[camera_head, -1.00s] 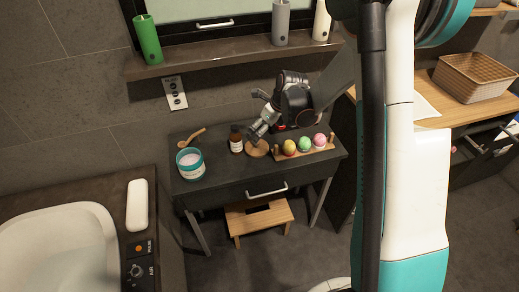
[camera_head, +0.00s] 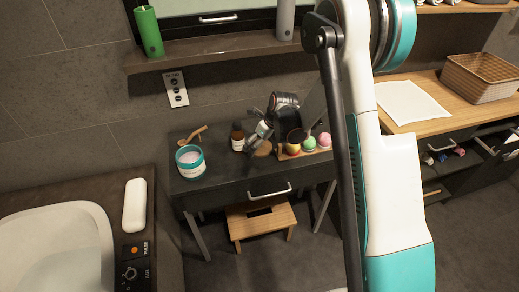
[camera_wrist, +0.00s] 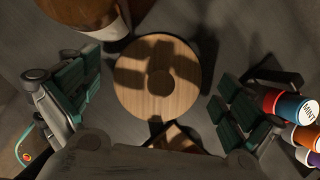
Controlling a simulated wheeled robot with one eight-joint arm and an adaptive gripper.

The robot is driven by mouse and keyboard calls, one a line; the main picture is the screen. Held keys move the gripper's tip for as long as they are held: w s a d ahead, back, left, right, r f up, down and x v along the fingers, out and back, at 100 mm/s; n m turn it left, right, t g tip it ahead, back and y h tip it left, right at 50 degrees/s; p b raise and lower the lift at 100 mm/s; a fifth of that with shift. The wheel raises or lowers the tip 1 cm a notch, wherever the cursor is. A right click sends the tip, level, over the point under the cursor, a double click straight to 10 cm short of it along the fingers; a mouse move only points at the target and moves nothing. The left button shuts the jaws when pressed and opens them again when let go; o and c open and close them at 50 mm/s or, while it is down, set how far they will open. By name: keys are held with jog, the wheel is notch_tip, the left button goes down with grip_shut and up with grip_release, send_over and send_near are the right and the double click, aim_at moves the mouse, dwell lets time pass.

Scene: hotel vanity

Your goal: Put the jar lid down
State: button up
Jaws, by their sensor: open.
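The jar lid (camera_head: 264,149), a round wooden disc with a darker round middle, lies flat on the dark vanity table. In the wrist view the lid (camera_wrist: 180,92) sits between my spread fingers, with a gap on both sides. My gripper (camera_wrist: 158,98) is open above it, and its shadow falls on the lid. In the head view my gripper (camera_head: 262,136) is just over the lid and hides part of it. The open teal jar (camera_head: 190,163) with pale contents stands at the table's left.
A brown bottle (camera_head: 238,138) stands close to the lid's left. A wooden holder with yellow, green and pink balls (camera_head: 310,144) is close on its right, partly hidden by my gripper. A wooden scoop (camera_head: 194,135) lies behind the jar. The table front (camera_head: 228,175) is bare.

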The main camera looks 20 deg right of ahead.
jog(key=shift+r, duration=0.1)
jog(key=c, duration=1.1)
